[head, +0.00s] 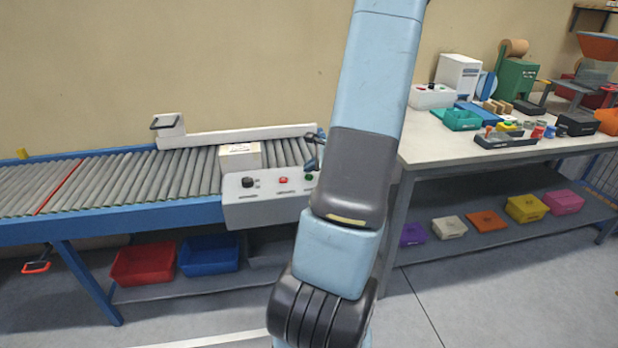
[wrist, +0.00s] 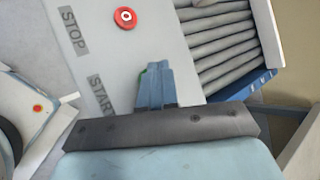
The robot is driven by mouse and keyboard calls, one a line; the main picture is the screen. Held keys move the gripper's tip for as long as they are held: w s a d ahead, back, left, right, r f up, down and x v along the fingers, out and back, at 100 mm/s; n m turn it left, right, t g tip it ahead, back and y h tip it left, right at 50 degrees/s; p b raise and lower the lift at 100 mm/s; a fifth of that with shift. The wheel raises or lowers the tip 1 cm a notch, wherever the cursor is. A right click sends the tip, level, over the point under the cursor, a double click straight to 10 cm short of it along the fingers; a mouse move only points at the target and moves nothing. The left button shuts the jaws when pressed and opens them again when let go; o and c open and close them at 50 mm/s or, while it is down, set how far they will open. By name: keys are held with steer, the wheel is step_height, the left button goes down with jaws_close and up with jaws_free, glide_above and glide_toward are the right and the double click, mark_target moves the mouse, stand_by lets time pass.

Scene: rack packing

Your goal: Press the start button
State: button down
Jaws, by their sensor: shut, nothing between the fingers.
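The control panel (head: 262,190) is a light grey box on the front of the conveyor. It carries a black knob (head: 247,182), a red button (head: 283,180) and the green start button (head: 308,177). In the wrist view the red button (wrist: 125,17) is beside the STOP label (wrist: 72,30), and the START label (wrist: 99,95) is lower down. My gripper (wrist: 153,76) is shut and empty, with its blue fingers over the green button beside START. Only a sliver of green (wrist: 143,72) shows past the fingertips. I cannot tell whether they touch it.
The roller conveyor (head: 110,180) runs left, with a box (head: 240,157) on it near the panel. Red (head: 143,264) and blue (head: 208,255) bins sit below. A workbench (head: 430,140) with several items stands to the right of my arm.

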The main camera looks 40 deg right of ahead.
mark_target(311, 177)
steer(key=shift+f, duration=0.1)
steer(key=shift+f, duration=0.3)
steer(key=shift+f, duration=0.35)
stand_by(0.8)
stand_by(0.4)
steer(key=shift+r, duration=0.8)
steer(key=shift+r, duration=0.1)
steer(key=shift+r, duration=2.4)
